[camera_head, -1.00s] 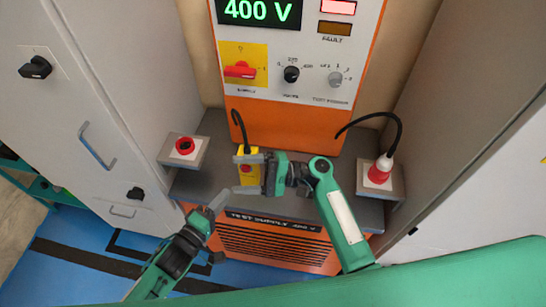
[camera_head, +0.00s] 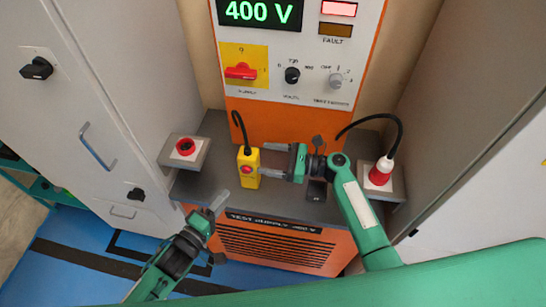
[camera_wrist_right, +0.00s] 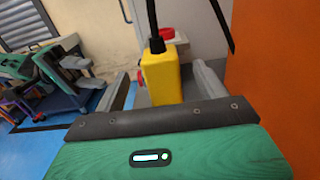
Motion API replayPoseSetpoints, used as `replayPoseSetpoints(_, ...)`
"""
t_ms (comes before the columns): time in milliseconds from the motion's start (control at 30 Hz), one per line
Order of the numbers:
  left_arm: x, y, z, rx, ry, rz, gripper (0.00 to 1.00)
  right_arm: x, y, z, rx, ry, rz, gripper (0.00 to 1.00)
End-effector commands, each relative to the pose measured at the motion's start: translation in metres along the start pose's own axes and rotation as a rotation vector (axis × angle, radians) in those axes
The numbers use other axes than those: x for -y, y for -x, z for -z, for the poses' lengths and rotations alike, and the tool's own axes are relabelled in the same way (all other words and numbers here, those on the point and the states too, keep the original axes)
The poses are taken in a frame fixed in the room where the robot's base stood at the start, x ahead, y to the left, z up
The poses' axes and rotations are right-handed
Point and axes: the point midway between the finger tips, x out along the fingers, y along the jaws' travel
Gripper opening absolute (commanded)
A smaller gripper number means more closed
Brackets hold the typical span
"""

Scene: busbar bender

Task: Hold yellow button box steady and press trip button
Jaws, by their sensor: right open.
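The yellow button box (camera_head: 250,180) stands on the grey shelf in the head view, with a red button (camera_head: 247,169) on its face and a black cable from its top. My right gripper (camera_head: 264,160) is open just right of the box, its fingers pointing at it. In the right wrist view the yellow box (camera_wrist_right: 165,85) shows ahead between the two spread fingers, apart from both, with the red button on its left side. My left gripper (camera_head: 222,199) is below and left of the box, clear of it; whether its fingers are apart cannot be made out.
A red round button (camera_head: 185,147) sits on a grey bracket at left. A red plug (camera_head: 380,173) with a black cable is at right. The orange test panel (camera_head: 290,125) rises behind the shelf (camera_head: 215,185). Grey cabinets flank both sides.

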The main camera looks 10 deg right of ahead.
Motion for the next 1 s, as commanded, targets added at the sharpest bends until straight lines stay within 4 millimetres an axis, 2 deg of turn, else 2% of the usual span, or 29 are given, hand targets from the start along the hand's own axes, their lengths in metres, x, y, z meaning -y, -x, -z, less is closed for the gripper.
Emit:
replayPoseSetpoints(200,0.000,0.000,0.000,0.000,0.000,0.000,0.36,0.000,-0.035,-0.001,0.002,0.002,-0.002,0.73)
replayPoseSetpoints(400,0.000,0.000,0.000,0.000,0.000,0.000,0.36,0.000,-0.058,-0.001,0.002,0.003,-0.002,0.73)
replayPoseSetpoints(567,0.000,0.000,0.000,0.000,0.000,0.000,0.36,0.000,-0.066,-0.001,0.001,0.004,-0.001,0.73)
replayPoseSetpoints(800,0.000,0.000,0.000,0.000,0.000,0.000,0.36,0.000,-0.066,-0.001,0.001,0.004,-0.001,0.73)
replayPoseSetpoints(1000,0.000,0.000,0.000,0.000,0.000,0.000,0.36,-0.001,-0.066,-0.001,0.001,0.004,-0.002,0.33)
